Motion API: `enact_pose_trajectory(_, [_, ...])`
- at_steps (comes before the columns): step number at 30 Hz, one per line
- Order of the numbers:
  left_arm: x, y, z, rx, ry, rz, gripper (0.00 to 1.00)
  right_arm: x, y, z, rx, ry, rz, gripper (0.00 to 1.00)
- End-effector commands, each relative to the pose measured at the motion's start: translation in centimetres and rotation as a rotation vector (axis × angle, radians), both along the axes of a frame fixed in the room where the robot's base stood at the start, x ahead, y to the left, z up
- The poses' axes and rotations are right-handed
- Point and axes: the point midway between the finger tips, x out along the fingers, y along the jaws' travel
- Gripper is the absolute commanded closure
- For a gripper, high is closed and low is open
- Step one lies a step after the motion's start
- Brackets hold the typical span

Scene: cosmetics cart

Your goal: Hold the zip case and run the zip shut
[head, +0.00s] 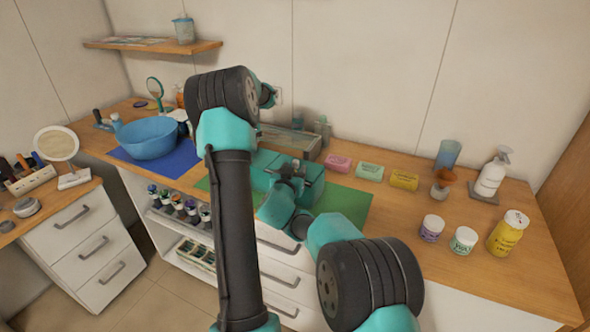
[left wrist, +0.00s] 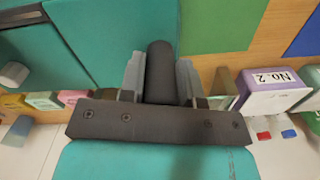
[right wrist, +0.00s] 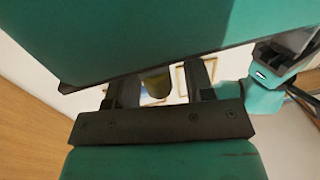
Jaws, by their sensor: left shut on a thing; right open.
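The teal zip case (head: 313,188) lies on the green mat (head: 350,204), partly hidden by my arms. My left gripper (left wrist: 160,78) is hidden behind its own arm in the head view. In the left wrist view it is shut on a dark rounded piece beside the case (left wrist: 100,30), seemingly its end tab. My right gripper (head: 289,174) is open over the front of the case. In the right wrist view the case (right wrist: 140,35) fills the top, and an olive piece (right wrist: 156,82) shows between the fingers; I cannot tell what it is. The zip is not clear.
A blue bowl (head: 148,138) stands on a blue mat to the left. Pink (head: 338,163), green (head: 369,171) and yellow (head: 404,181) soap boxes line up right of the case. Jars and a yellow bottle (head: 508,233) stand at the front right.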

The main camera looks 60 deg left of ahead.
Motion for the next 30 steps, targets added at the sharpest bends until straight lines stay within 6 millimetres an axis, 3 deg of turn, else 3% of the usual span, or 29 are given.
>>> enact_pose_trajectory(14, [0.01,0.00,0.05,0.001,-0.001,0.000,1.00,0.74,0.64,0.00,0.000,0.000,0.000,0.52])
enact_pose_trajectory(27, [0.01,0.01,0.06,0.001,-0.001,0.000,1.00,0.73,0.62,0.01,0.000,0.000,0.000,0.95])
enact_pose_trajectory(30, [0.01,0.01,0.06,0.001,-0.001,0.000,1.00,0.72,0.63,0.01,0.000,0.000,0.000,1.00])
